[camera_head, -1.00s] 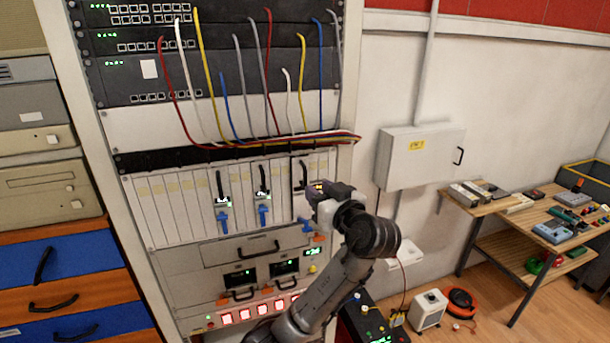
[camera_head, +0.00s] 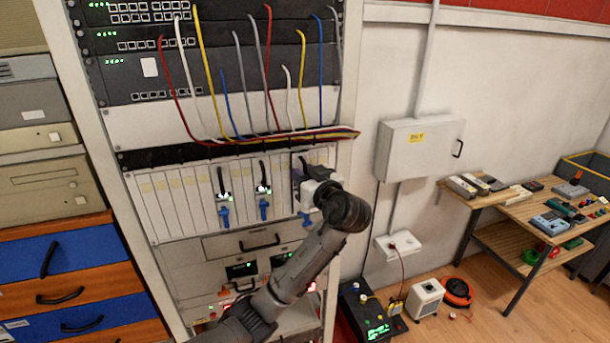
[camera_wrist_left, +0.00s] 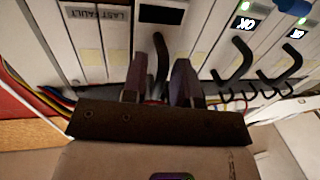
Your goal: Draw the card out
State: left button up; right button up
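The card rack (camera_head: 170,205) holds a row of narrow white cards. Two cards have black handles, lit displays and blue levers (camera_head: 224,216). Their displays read OK in the left wrist view (camera_wrist_left: 245,22). A third card at the right has a dark display (camera_wrist_left: 162,14) and a black handle (camera_wrist_left: 160,62). My left gripper (camera_head: 303,175) is at this third card and mostly covers it in the head view. In the wrist view my left gripper (camera_wrist_left: 160,82) has its fingers on either side of the handle, with gaps showing. My right gripper is out of view.
Coloured cables (camera_head: 240,135) run just above the cards. A grey wall box (camera_head: 420,153) hangs to the right of the rack. A neighbouring panel is labelled LAST FAULT (camera_wrist_left: 88,13). A wooden table (camera_head: 510,208) with parts stands further right.

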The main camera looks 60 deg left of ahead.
pick_arm(q)
grip_shut()
jog(key=d, duration=0.3)
jog(key=d+b, duration=0.1)
jog(key=shift+s+d, duration=0.25)
jog(key=shift+s, duration=0.15)
jog(key=shift+o, duration=0.4)
grip_release()
jog(key=shift+o, duration=0.4)
